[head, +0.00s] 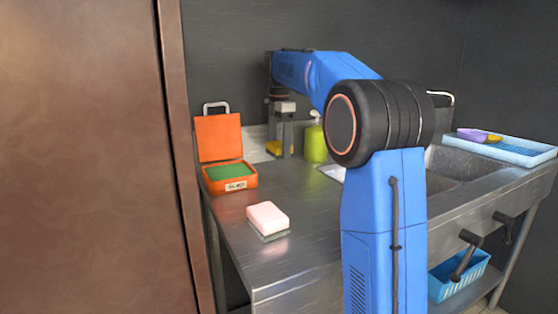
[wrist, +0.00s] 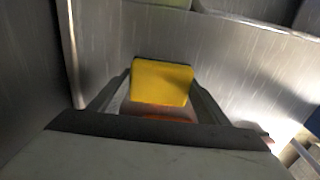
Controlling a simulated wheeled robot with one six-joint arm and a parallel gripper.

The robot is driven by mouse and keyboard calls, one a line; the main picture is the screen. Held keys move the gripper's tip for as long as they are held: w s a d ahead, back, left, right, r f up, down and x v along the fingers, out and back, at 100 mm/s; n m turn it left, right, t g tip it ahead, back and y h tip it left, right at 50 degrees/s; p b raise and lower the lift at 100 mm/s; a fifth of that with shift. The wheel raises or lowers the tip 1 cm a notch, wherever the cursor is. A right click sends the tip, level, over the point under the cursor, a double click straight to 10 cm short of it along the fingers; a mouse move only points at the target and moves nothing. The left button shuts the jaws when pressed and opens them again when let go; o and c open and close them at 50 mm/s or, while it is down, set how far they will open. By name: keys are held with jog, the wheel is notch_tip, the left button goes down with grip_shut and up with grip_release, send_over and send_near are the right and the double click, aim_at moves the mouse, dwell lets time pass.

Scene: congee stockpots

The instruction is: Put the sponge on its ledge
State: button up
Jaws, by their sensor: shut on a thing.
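A yellow block, seemingly a sponge (wrist: 162,80), sits between the two fingers of my gripper (wrist: 160,92) in the wrist view, with a reddish patch below it. In the head view my gripper (head: 282,145) points down at the back of the counter, shut on this yellow block (head: 273,147), near the steel backsplash (head: 256,141). I cannot tell whether the block touches a surface. A pink block with a dark green underside (head: 267,218), also sponge-like, lies on the front left of the counter, apart from my gripper. I cannot clearly make out a ledge.
An open orange case (head: 229,178) with a green inside stands left of my gripper. A green bottle (head: 315,143) stands close on its right. The sink and a blue tray (head: 507,147) with purple and yellow items are farther right. The front counter (head: 305,230) is mostly clear.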

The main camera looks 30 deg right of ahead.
aim_at(279, 169)
jog(key=shift+f, duration=2.35)
jog(key=shift+f, duration=0.1)
jog(key=o, duration=1)
jog(key=shift+o, duration=0.2)
notch_tip(279, 169, up, 12)
jog(key=shift+s, duration=0.15)
